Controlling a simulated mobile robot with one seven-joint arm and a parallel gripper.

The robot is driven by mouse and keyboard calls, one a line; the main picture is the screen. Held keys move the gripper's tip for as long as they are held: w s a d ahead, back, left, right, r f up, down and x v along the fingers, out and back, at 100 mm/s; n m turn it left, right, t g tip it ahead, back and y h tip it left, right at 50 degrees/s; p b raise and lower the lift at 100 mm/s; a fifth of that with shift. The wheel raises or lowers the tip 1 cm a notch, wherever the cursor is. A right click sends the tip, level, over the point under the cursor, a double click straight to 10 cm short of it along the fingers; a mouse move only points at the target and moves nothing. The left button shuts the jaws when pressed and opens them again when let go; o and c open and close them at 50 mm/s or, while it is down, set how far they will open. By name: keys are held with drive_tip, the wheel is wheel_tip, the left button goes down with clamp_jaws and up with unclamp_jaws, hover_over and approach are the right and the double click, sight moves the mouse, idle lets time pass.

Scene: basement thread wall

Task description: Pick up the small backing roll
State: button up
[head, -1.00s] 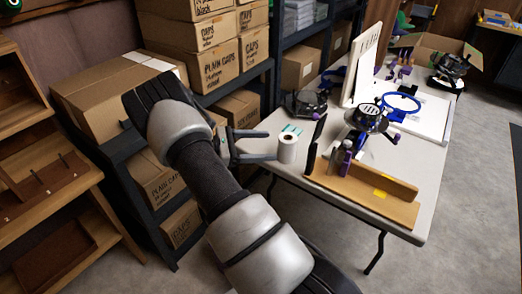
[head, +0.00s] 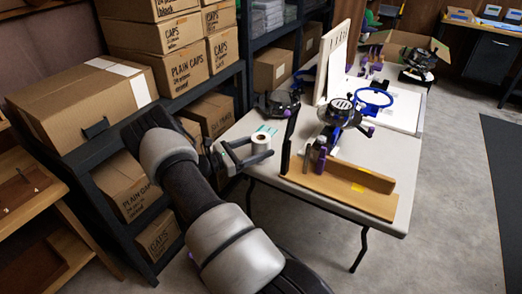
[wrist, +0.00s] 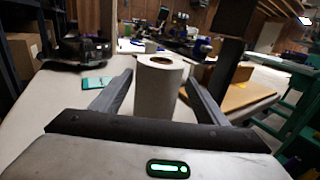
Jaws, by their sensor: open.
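The small backing roll (head: 261,142) is a white upright roll with a hollow core, standing at the near left corner of the grey table (head: 405,190). It also shows in the wrist view (wrist: 158,88), standing between my two fingers. My gripper (head: 250,148) is open, with one finger on each side of the roll. In the wrist view, gaps show between the roll and both fingers (wrist: 155,92). The roll's lower part is hidden behind the gripper body in that view.
A teal card (wrist: 97,83) lies behind the roll on the left. A wooden board (head: 345,190) with purple-handled tools (head: 319,160) stands to the right. A hoop machine (head: 342,112) is behind it. Shelves with boxes (head: 80,98) stand left of the table.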

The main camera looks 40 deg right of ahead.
drive_tip(key=shift+b+x, duration=0.55)
drive_tip(key=shift+x, duration=2.25)
drive_tip(key=shift+w+r, duration=0.1)
drive_tip(key=shift+w, duration=0.1)
drive_tip(key=shift+c, duration=0.5)
drive_tip(key=c, duration=1.1)
drive_tip(key=shift+r, duration=0.15)
drive_tip(key=shift+c, duration=0.5)
